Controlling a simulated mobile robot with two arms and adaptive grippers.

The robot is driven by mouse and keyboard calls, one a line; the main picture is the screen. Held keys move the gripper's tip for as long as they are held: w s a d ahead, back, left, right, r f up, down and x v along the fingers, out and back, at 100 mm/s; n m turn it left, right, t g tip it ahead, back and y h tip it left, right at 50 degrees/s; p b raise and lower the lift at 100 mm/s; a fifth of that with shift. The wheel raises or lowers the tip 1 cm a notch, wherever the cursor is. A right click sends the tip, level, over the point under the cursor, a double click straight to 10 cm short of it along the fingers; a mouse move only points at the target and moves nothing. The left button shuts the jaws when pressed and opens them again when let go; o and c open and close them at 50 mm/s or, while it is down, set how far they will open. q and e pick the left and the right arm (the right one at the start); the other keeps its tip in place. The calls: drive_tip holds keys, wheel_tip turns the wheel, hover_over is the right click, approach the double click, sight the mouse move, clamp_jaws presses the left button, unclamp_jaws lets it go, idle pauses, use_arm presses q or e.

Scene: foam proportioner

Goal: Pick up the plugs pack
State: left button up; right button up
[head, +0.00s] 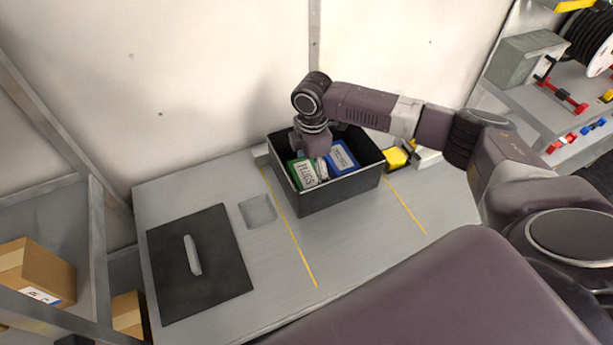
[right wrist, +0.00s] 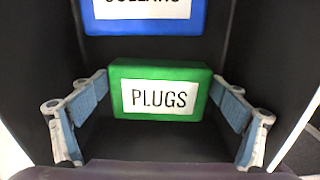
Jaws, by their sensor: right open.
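The green plugs pack, labelled PLUGS, lies in the left part of a black bin (head: 345,191) in the head view (head: 304,175). In the right wrist view the plugs pack (right wrist: 160,74) is at the centre, label facing the camera. My right gripper (head: 321,167) reaches down into the bin at the pack. In the right wrist view its two fingers are spread wide, one on each side of the pack, with gaps between (right wrist: 163,94). It holds nothing. The wrist partly hides the bin's inside in the head view. My left gripper is not in view.
A blue pack (head: 342,157) lies beside the green one in the bin; it shows at the top of the right wrist view (right wrist: 143,14). A yellow item (head: 395,158) sits right of the bin. A dark panel with a handle (head: 215,275) lies on the grey worktop (head: 290,285).

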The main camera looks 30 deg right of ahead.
drive_tip(key=shift+c, duration=0.3)
drive_tip(key=c, duration=0.9)
drive_tip(key=shift+r, duration=0.15)
